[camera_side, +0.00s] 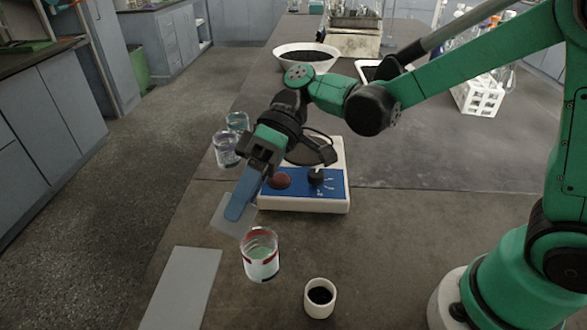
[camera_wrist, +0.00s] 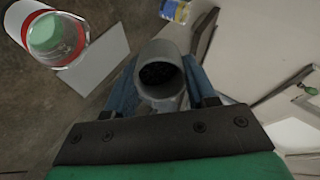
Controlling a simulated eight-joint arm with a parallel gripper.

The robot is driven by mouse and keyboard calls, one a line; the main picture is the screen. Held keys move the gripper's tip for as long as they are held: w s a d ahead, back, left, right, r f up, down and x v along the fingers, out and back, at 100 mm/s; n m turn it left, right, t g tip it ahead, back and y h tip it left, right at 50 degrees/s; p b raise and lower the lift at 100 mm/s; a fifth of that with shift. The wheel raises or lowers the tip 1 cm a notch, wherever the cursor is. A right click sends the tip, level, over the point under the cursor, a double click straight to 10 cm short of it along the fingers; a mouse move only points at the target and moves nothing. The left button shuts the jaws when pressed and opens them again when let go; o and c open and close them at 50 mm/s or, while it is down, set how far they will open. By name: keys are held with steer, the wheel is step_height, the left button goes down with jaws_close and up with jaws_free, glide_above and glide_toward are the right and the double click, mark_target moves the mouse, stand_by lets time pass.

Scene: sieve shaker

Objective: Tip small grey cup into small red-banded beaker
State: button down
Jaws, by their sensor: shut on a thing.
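The small grey cup (camera_wrist: 172,49) is held between the blue fingers of my gripper (camera_wrist: 165,88) in the wrist view. Its round mouth shows, with dark material inside. The small red-banded beaker (camera_side: 262,268) stands upright on the table, below and slightly right of the fingertips, with pale green inside. It also shows at the upper left of the wrist view (camera_wrist: 77,45). The gripper is apart from the beaker.
A white cup (camera_side: 320,309) with dark contents stands right of the beaker. A grey plate (camera_side: 180,290) lies to the left. A blue-fronted device (camera_side: 330,200) stands behind the beaker, with glass beakers (camera_side: 226,150) at its left. A white bowl (camera_side: 289,62) and tube rack (camera_side: 478,98) are farther back.

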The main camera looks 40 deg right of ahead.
steer(key=shift+w+d+r+g+y, duration=0.1)
steer(key=shift+g+y, duration=0.15)
steer(key=shift+y, duration=0.5)
steer(key=shift+d+g+y, duration=0.15)
steer(key=shift+g+y, duration=0.15)
steer(key=shift+y, duration=0.5)
steer(key=shift+w+d+r+g+y, duration=0.1)
steer(key=shift+g+y, duration=0.15)
steer(key=shift+y, duration=0.5)
steer(key=shift+d+y, duration=0.1)
steer(key=shift+y, duration=0.6)
steer(key=shift+d+g+y, duration=0.1)
steer(key=shift+g+y, duration=0.4)
steer(key=shift+y, duration=0.2)
steer(key=shift+d+y, duration=0.1)
steer(key=shift+y, duration=0.5)
